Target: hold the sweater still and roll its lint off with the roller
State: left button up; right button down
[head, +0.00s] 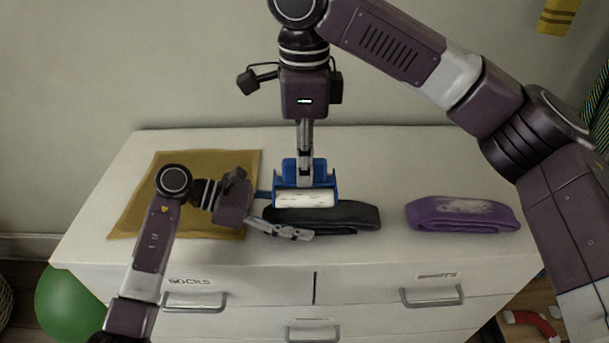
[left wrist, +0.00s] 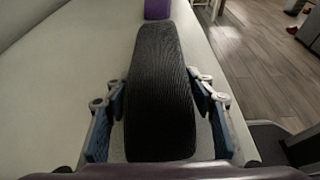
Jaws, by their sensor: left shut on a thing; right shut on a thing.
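A black, folded, ribbed garment, which looks like the sweater (head: 352,216), lies on the white dresser top. In the left wrist view the black sweater (left wrist: 160,60) runs lengthwise between my left gripper's fingers. My left gripper (head: 292,233) is shut on its left end from the front left. My right gripper (head: 305,178) points down from above and is shut on the blue lint roller (head: 304,199). The roller's white cylinder, with dark specks, is over the sweater's left part; I cannot tell whether it touches. It hides part of the sweater.
A purple folded garment (head: 462,214) with a whitish patch lies to the right on the dresser (head: 375,165). A mustard cloth (head: 218,166) lies at the left, under my left arm. Labelled drawers with handles (head: 432,297) face front. A green ball (head: 70,303) is on the floor.

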aim_at(262, 208)
dwell(0.3)
dwell(0.5)
pick_arm(q)
jog(key=o, duration=0.9)
jog(key=shift+o, duration=0.2)
jog(key=o, duration=0.6)
jog(key=shift+c, duration=0.2)
jog(key=v, duration=1.2)
jog(key=shift+a+f, duration=0.1)
